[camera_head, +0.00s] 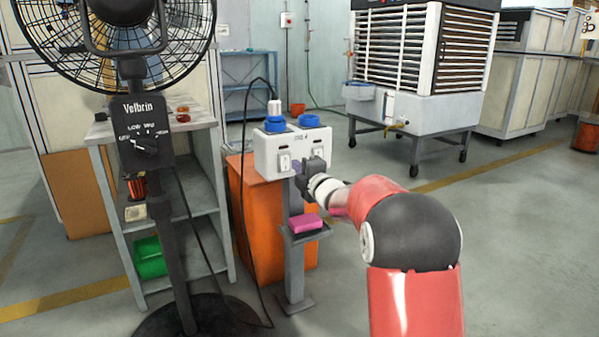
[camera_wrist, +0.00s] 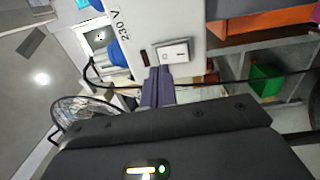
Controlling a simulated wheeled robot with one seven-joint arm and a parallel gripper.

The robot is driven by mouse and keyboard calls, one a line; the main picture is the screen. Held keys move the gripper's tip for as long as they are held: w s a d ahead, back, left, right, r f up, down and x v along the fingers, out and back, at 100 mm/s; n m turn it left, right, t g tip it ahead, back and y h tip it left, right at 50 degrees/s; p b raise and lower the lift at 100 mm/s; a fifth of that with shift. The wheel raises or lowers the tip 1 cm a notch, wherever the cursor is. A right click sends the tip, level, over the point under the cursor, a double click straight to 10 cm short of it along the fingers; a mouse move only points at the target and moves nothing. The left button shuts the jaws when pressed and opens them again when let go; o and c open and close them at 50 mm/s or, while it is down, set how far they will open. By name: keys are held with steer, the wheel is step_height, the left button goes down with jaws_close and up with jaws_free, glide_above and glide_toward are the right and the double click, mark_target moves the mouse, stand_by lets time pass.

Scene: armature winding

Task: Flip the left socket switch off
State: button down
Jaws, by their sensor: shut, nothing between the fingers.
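The white socket box (camera_head: 262,150) stands on a grey post, with two blue round sockets on top and a white switch on each side of its front. The left switch (camera_head: 284,162) is visible just left of my gripper (camera_head: 297,169), which is shut and empty. In the wrist view, the left switch (camera_wrist: 173,51) is a white rocker in a grey frame, beside a small dark window. My gripper's closed purple fingertips (camera_wrist: 158,73) are at its lower edge in that view; I cannot tell whether they touch. I cannot tell the rocker's position.
A white plug (camera_head: 274,107) with a black cable stands in the left socket. A pink block (camera_head: 305,224) lies on a small shelf on the post. A black fan (camera_head: 146,140) and a shelf unit (camera_head: 178,205) stand left. An orange cabinet (camera_head: 250,215) is behind the post.

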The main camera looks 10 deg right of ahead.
steer(key=r+v, duration=0.1)
steer(key=v, duration=0.8)
steer(key=shift+r, duration=0.35)
steer(key=shift+s, duration=0.1)
steer(key=s+d+r+m+g+h+p, duration=0.1)
steer(key=s+r+m+g+h+p, duration=0.2)
steer(key=s+m, duration=0.45)
steer(key=s+d+r+m+g+h+p, duration=0.2)
steer(key=s+m+h+p, duration=0.15)
steer(key=s+m, duration=0.4)
steer(key=s+a+f+m+g+p, duration=0.1)
steer(key=s+a+f+m+g, duration=0.1)
steer(key=s, duration=1)
steer(key=s+a+f+m+g+p, duration=0.2)
steer(key=s+a+f+m+g, duration=0.1)
steer(key=s, duration=1)
steer(key=shift+a+f+m+g+y+p, duration=0.2)
steer(key=shift+f+m+g+y+p, duration=0.15)
steer(key=shift+m+g, duration=0.6)
steer(key=shift+w, duration=0.1)
